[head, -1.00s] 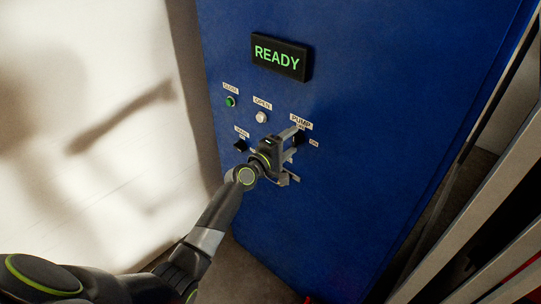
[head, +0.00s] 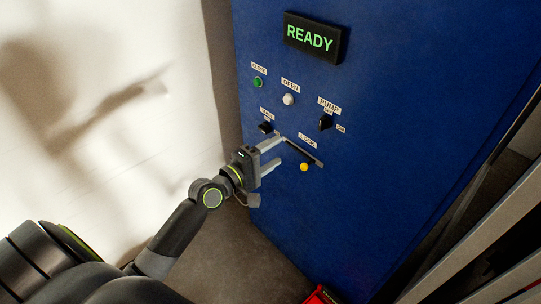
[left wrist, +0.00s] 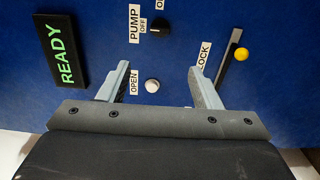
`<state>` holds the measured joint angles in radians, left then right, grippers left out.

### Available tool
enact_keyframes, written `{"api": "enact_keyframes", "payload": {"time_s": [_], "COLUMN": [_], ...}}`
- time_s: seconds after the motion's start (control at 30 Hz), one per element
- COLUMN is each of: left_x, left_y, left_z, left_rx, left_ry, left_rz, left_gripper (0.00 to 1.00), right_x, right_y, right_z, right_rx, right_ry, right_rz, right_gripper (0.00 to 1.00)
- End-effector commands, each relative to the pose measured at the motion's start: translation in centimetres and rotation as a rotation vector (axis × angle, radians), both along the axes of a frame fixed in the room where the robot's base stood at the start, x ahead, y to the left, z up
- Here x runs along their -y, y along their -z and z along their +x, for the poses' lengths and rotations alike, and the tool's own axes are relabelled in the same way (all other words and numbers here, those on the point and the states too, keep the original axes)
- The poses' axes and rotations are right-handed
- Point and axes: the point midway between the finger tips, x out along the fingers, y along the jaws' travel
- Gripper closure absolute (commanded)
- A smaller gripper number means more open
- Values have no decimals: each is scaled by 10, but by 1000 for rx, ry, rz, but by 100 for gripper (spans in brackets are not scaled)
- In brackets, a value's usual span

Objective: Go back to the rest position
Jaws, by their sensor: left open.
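My left gripper (head: 275,156) is open and empty in front of the blue panel (head: 380,190), just left of the lock lever slot. Its two fingers (left wrist: 158,88) also show spread apart in the left wrist view, with nothing between them but the panel and the white OPEN button (left wrist: 152,85) behind. The lock lever has a yellow knob (head: 304,167), which sits at the lower side of its slot, apart from the fingers. My right gripper is in neither view.
The panel carries a display (head: 312,38) reading READY, a green CLOSE button (head: 257,82), a black PUMP knob (head: 325,122) and a black MAIN knob (head: 265,127). Pale metal rails (head: 480,235) stand at the right. A red object (head: 320,295) lies at the bottom edge.

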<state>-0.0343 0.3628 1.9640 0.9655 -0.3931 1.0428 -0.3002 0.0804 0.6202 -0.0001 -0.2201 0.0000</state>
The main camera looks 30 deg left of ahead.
Motion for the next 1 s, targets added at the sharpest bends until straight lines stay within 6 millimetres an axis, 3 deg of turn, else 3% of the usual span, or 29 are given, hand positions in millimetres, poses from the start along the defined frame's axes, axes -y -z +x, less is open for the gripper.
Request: {"api": "enact_keyframes", "payload": {"time_s": [0.57, 0.67, 0.77, 0.87, 1.0], "left_x": [-1, -5, -17, -36, -60], "left_y": [0, 12, 50, 114, 217], "left_z": [-3, -2, 0, -3, -28], "left_rx": [-1, -17, -66, -155, -307], "left_ry": [0, -15, -55, -107, -141], "left_rz": [1, 22, 97, 227, 459], "left_gripper": [42, 42, 42, 42, 42], "right_x": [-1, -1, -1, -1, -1], "right_y": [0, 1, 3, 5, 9], "right_z": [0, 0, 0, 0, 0], "right_rx": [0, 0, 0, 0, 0], "right_ry": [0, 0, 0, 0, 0], "right_rz": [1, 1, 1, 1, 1], "right_gripper": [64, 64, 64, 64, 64]}}
